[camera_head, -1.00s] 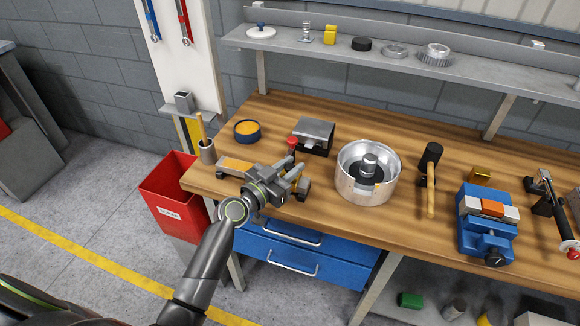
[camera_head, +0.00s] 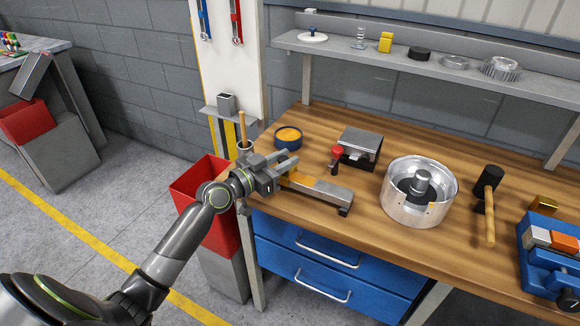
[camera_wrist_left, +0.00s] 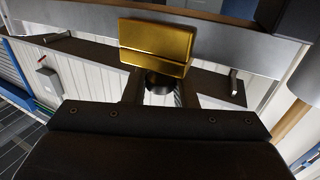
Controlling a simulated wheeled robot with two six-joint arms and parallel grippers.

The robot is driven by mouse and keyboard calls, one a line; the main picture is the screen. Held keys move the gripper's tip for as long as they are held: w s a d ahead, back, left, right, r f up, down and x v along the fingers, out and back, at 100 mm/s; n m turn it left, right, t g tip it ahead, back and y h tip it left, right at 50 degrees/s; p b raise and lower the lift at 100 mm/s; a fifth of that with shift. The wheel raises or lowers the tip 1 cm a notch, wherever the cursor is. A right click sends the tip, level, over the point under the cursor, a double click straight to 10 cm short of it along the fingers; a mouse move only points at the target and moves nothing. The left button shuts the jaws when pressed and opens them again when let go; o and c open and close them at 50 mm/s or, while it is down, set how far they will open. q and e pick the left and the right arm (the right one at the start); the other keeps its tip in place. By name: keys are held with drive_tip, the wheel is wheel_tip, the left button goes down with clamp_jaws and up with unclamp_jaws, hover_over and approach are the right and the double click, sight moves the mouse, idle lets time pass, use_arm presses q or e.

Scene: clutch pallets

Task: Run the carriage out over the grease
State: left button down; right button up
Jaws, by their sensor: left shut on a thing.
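A grey rail (camera_head: 334,193) lies along the front left of the bench, with an orange patch (camera_head: 301,179) on its top. In the left wrist view a gold block, apparently the carriage (camera_wrist_left: 155,43), sits across the grey rail (camera_wrist_left: 250,50). A dark round knob (camera_wrist_left: 160,82) shows just below the block, between my fingers. My left gripper (camera_head: 279,170) is shut at the rail's left part and hides that end. Whether the orange patch is the grease or part of the carriage I cannot tell. My right gripper is out of view.
A blue bowl of orange stuff (camera_head: 288,137) stands behind the gripper. A grey block with a red knob (camera_head: 337,154) and a round metal housing (camera_head: 420,205) stand to the right. A red bin (camera_head: 195,190) is below the bench's left edge.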

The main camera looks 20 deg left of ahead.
use_arm(q)
drive_tip(key=shift+d, duration=0.25)
drive_tip(key=c, duration=1.3)
unclamp_jaws()
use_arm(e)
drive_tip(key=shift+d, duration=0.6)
use_arm(q)
drive_tip(key=shift+o, duration=0.2)
drive_tip(key=shift+s, duration=0.1)
drive_tip(key=b+v, duration=0.3)
drive_tip(key=v, duration=1.4)
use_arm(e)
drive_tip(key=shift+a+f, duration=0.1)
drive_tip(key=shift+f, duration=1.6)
use_arm(q)
drive_tip(key=shift+s+a, duration=0.1)
drive_tip(key=shift+s, duration=0.05)
